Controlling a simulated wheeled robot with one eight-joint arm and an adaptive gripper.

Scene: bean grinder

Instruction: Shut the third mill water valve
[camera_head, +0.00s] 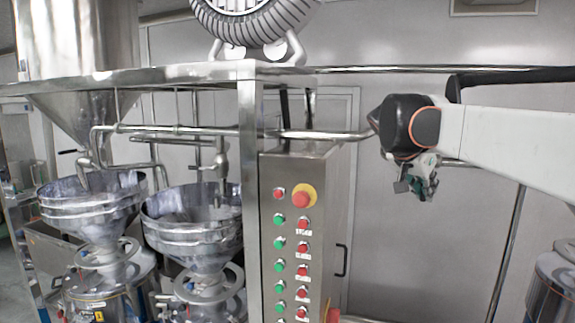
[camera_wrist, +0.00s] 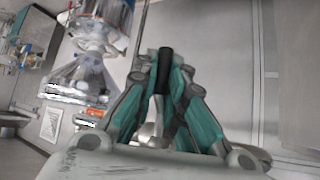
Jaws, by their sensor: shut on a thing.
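My gripper (camera_head: 424,186) hangs below the end of my arm, right of the control panel and near a horizontal pipe. In the wrist view my gripper (camera_wrist: 170,85) has its teal fingers closed around a dark, rod-like valve handle (camera_wrist: 165,62). The handle's tip sticks out between the fingers. A pale metal piece (camera_wrist: 153,125) shows between the finger bases. The valve body is hidden behind my gripper in the head view, so I cannot tell the handle's angle to the pipe.
Two mills with steel hoppers (camera_head: 90,200) (camera_head: 195,225) stand on the left under pipes. A steel control panel (camera_head: 292,240) with red and green buttons stands mid-view. Another mill (camera_head: 555,285) is partly visible at lower right. A horizontal pipe (camera_head: 340,135) runs toward my arm.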

